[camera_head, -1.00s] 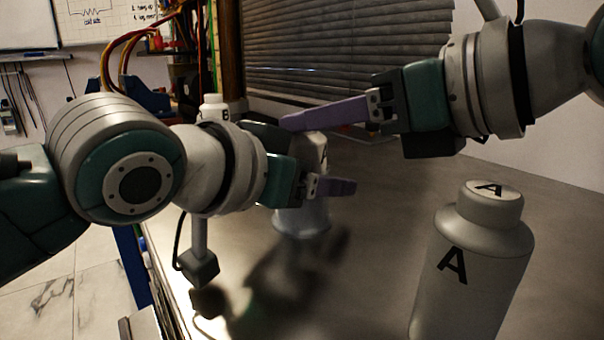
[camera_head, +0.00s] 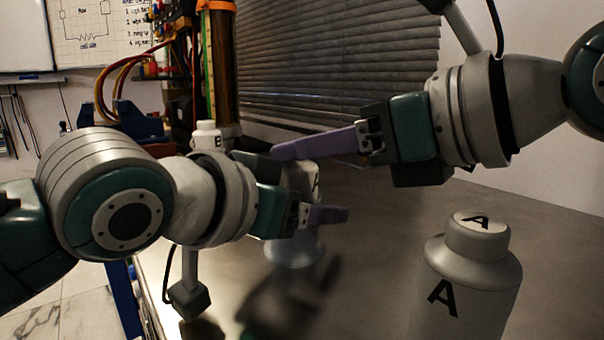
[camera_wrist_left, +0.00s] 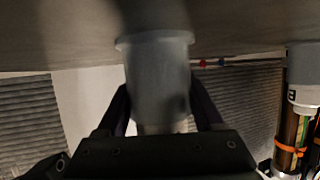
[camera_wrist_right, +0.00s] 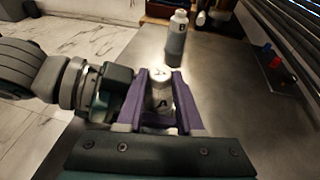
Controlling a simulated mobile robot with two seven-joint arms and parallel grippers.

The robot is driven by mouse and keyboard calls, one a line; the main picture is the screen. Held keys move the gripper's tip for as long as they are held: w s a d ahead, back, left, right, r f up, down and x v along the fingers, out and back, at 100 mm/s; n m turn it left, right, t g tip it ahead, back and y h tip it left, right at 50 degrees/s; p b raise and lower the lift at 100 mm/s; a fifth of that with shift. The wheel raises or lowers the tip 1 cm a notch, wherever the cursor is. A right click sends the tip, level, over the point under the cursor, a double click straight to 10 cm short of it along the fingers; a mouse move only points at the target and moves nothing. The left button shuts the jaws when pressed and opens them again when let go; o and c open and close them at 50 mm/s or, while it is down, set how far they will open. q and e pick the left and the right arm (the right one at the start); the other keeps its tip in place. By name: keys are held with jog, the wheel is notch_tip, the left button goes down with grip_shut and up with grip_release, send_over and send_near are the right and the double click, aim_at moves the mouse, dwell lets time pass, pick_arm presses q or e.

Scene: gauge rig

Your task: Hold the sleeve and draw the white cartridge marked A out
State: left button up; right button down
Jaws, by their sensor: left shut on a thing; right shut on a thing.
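The white cartridge marked A (camera_head: 305,182) stands upright in the grey sleeve (camera_head: 293,248), which has a wide foot on the table. My left gripper (camera_wrist_left: 160,105) is shut on the sleeve, with a purple finger on each side. My right gripper (camera_wrist_right: 162,80) is shut on the cartridge from the opposite side, above the left one. The right wrist view shows the cartridge's A mark (camera_wrist_right: 162,103) between its fingers. In the head view, fingers and the left hand hide part of the cartridge and sleeve.
A larger-looking white bottle marked A (camera_head: 468,280) stands at the front right. A white bottle marked B (camera_head: 205,138) stands at the back, near a tall tube (camera_head: 222,75). A blind (camera_head: 335,65) lies behind the table.

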notch_tip(320, 180, up, 10)
dwell(0.3)
pick_arm(q)
jog(key=o, duration=1.3)
jog(key=shift+o, duration=0.2)
